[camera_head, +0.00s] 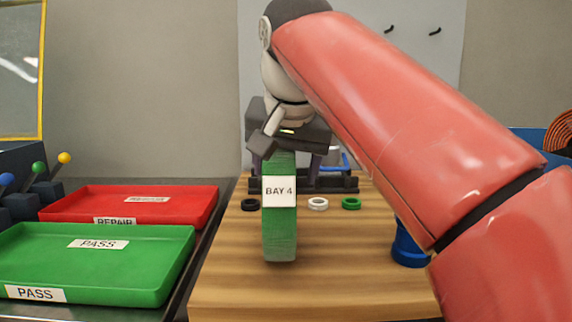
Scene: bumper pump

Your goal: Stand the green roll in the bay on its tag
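The green roll (279,235) is upright over the wooden table, with a white tag reading "BAY 4" (279,191) on its front. My gripper (285,150) is at the roll's top end and appears shut on it. The far finger is partly hidden. I cannot tell whether the roll's lower end touches the table. A dark rack (343,184) stands at the back of the table, behind the roll. Its bays and any bay labels are hidden or too small to read.
Black (250,204), white (317,203) and green (351,203) rings lie before the rack. A blue object (408,247) stands at right, partly behind my red arm. Green PASS (150,275) and red REPAIR (190,205) trays are left. The front table area (330,285) is clear.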

